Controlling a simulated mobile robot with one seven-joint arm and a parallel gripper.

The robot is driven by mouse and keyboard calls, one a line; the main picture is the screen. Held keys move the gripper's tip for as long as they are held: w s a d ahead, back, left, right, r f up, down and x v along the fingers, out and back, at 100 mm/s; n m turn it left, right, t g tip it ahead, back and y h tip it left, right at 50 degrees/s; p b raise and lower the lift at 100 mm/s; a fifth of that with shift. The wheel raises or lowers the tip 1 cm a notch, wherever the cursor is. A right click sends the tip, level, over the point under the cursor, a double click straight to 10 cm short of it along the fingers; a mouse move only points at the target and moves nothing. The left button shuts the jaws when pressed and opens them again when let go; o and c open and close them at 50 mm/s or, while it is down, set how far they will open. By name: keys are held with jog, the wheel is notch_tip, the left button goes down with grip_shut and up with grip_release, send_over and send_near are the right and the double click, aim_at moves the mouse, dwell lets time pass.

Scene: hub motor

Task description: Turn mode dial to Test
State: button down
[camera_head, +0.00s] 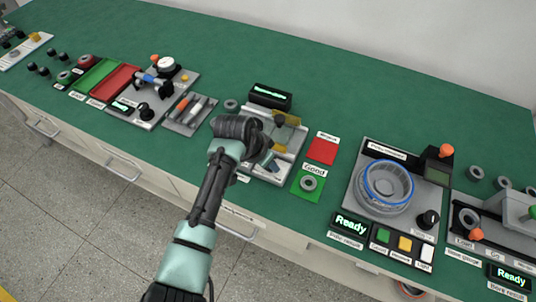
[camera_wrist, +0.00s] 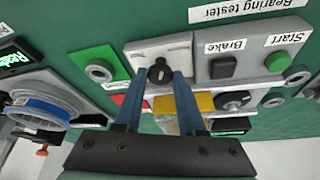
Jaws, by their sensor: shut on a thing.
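My gripper (camera_wrist: 160,76) has its two blue fingers closed on the sides of a small black dial knob (camera_wrist: 160,70), which looks like the mode dial. The knob sits on a pale plate (camera_wrist: 140,51) at the corner of the bearing tester.
Beside the tester lie a red mat (camera_head: 322,150) and a green "Good" mat (camera_head: 300,188) with a grey ring (camera_head: 309,183). The tester has a black Brake switch (camera_wrist: 222,68) and a green Start button (camera_wrist: 278,62). A station with a blue-rimmed round part (camera_head: 388,185) stands to the right.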

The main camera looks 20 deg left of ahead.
jog(key=n+p, duration=0.1)
jog(key=n+y+p, duration=0.1)
jog(key=shift+s+d+r+n, duration=0.1)
jog(key=shift+d+r+n, duration=0.15)
jog(key=shift+n, duration=0.15)
jog(key=n+p, duration=0.1)
jog(key=n+y+p, duration=0.1)
jog(key=n, duration=0.1)
jog(key=shift+d+f+n+y, duration=0.1)
jog(key=shift+f+n+y, duration=0.05)
jog(key=shift+n+y, duration=0.15)
jog(key=n+y+p, duration=0.1)
jog(key=n, duration=0.2)
jog(key=shift+d+f+g, duration=0.1)
jog(key=shift+g, duration=0.2)
jog(key=shift+n+g+y, duration=0.3)
jog(key=shift+n+y, duration=0.2)
jog(key=shift+n, duration=1.1)
jog(key=c, duration=0.5)
grip_release()
